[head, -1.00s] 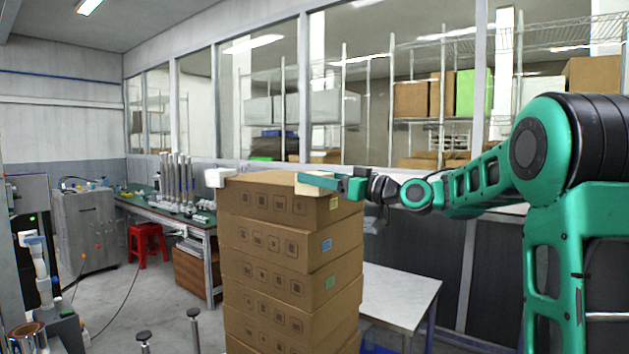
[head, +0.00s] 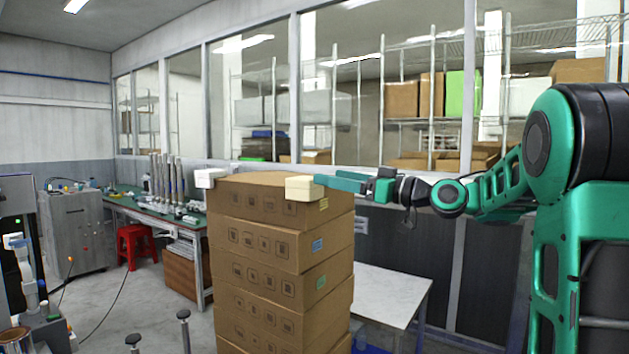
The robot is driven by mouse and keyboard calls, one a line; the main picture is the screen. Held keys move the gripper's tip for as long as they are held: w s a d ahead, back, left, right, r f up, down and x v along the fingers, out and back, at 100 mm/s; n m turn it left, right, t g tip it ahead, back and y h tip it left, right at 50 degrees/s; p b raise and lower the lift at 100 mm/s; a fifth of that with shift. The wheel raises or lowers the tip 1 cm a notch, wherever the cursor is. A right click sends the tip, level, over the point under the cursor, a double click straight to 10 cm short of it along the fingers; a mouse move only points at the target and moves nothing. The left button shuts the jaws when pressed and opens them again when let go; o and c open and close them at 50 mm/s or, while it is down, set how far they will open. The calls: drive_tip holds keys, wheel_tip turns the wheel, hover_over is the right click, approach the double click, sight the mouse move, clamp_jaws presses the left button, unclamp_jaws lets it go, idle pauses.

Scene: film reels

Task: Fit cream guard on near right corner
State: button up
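The cream guard (head: 303,188) is a small pale block at the near right corner of the top cardboard box (head: 255,204), the uppermost of a tall stack. It overlaps that corner in the head view, but I cannot tell whether it touches the box or hangs just off it. My gripper (head: 330,183) comes in from the right over the box top, with its green fingers closed at the guard's right side. The fingertips are partly hidden by the guard. A white guard (head: 208,177) sits on the box's left corner.
The stack (head: 262,285) stands clear on the floor, its boxes slightly offset from one another. A low white table (head: 392,298) is to its right. A green workbench (head: 165,215) and a red stool (head: 134,243) are behind left. Metal posts (head: 184,335) stand in front left.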

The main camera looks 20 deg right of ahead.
drive_tip(key=shift+v, duration=1.75)
drive_tip(key=s+d+f+m+g+h, duration=0.1)
drive_tip(key=s+f+m+g+h, duration=0.25)
drive_tip(key=f, duration=0.75)
drive_tip(key=s+d+f+m+g+h, duration=0.1)
drive_tip(key=s+f+m+g+h, duration=0.25)
drive_tip(key=f, duration=0.65)
drive_tip(key=s+d+f+m+g+h, duration=0.1)
drive_tip(key=s+f, duration=0.3)
drive_tip(key=s, duration=0.6)
drive_tip(key=s+d+f+m+g+h, duration=0.2)
drive_tip(key=s+f+m+g, duration=0.1)
drive_tip(key=s, duration=0.7)
drive_tip(key=s+d+f+m+g+h, duration=0.1)
drive_tip(key=s+d+f+m+g, duration=0.1)
drive_tip(key=s+f, duration=0.5)
drive_tip(key=s+m+g, duration=0.1)
drive_tip(key=s+g, duration=0.1)
drive_tip(key=s, duration=0.2)
drive_tip(key=shift+h, duration=0.4)
